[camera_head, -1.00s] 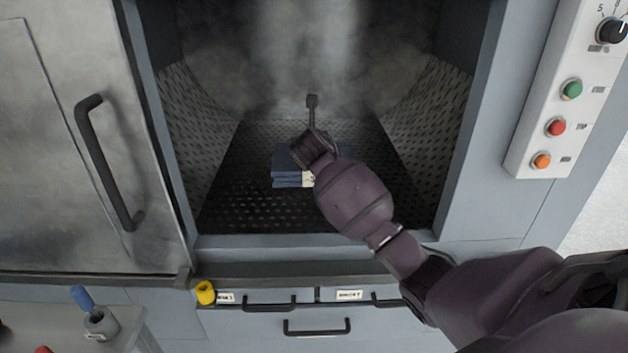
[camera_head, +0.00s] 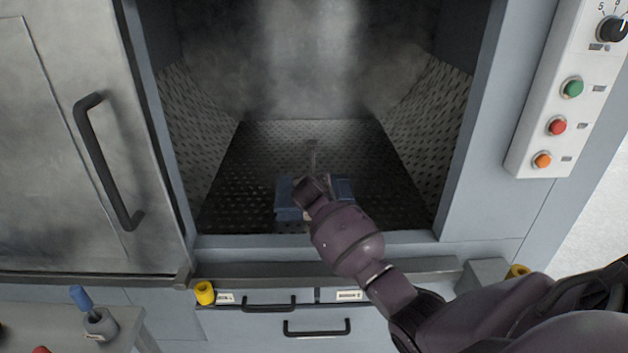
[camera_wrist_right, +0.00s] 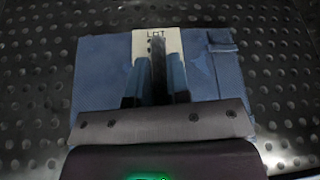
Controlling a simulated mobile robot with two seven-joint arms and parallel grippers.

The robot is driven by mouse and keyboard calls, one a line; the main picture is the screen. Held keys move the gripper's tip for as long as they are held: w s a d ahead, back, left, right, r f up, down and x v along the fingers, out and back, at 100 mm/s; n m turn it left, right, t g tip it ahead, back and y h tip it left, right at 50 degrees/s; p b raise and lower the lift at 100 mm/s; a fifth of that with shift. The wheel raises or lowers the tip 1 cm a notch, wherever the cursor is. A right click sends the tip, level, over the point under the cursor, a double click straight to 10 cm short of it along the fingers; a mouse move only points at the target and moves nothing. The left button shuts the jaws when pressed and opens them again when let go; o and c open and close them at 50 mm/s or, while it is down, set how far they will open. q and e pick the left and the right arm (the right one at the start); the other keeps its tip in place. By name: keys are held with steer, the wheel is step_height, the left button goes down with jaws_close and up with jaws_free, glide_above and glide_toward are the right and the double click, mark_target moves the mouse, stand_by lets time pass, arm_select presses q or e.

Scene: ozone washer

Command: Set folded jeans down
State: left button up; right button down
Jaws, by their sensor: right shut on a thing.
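The folded blue jeans (camera_head: 287,198) are inside the washer chamber, near its front opening, partly covered by my right wrist. My right gripper (camera_head: 310,192) reaches in from the lower right and is over the jeans. In the right wrist view the jeans (camera_wrist_right: 100,75) lie flat and folded, with a cream label (camera_wrist_right: 148,40) at the far edge. I cannot tell whether the jeans touch the floor beneath. My left gripper is not in view.
The chamber's dark perforated floor (camera_head: 250,155) is clear around and behind the jeans, between sloping perforated side walls (camera_head: 193,120). The front sill (camera_head: 320,247) lies below. A metal door (camera_head: 60,140) stands left; a button panel (camera_head: 560,110) is at the right.

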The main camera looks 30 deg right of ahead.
steer(key=c, duration=1.1)
jaws_free()
steer(key=v, duration=1.2)
